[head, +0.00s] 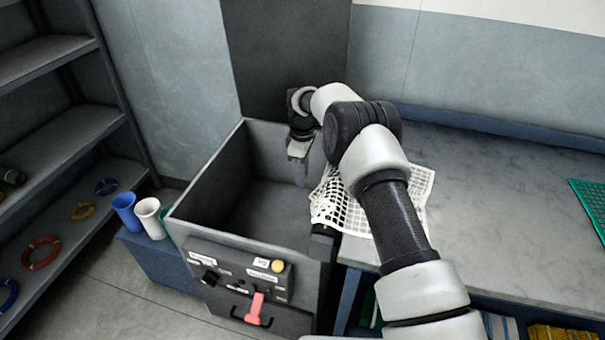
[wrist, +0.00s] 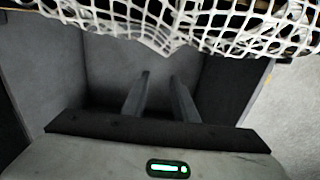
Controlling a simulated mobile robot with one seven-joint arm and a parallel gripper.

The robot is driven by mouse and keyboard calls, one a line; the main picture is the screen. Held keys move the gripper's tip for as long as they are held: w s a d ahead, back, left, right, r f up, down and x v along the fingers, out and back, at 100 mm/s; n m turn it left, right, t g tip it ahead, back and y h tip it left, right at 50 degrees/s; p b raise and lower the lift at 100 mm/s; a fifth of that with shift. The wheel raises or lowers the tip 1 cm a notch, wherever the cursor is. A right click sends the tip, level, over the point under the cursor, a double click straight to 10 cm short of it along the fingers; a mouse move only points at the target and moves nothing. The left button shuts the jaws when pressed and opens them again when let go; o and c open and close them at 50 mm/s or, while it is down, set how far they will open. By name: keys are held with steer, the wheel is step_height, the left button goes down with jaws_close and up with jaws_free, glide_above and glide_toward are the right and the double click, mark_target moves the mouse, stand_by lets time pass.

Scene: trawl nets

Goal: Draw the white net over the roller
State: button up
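The white net (head: 337,207) lies on the bench top beside the dark bin and hangs over the bin's right edge. It also runs across the top of the wrist view (wrist: 165,30). My arm hides part of it in the head view. The roller is mostly hidden under the net along that edge; I cannot make out its full shape. My gripper (head: 298,152) is over the open bin (head: 205,178), to the left of the net. In the wrist view, its two fingers (wrist: 161,74) are apart with nothing between them, and the net is clear of them.
The bin's front has a control panel with a yellow button (head: 277,266) and a red lever (head: 255,308). A blue cup (head: 126,211) and a white cup (head: 151,217) stand left of the bin. A green net (head: 590,205) lies at the bench's (head: 500,200) far right.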

steer(key=o, duration=1.3)
steer(key=shift+c, duration=0.2)
steer(key=shift+r, duration=0.1)
step_height(320, 180, up, 5)
steer(key=p, duration=0.2)
steer(key=shift+r+p, duration=0.15)
steer(key=shift+p, duration=0.15)
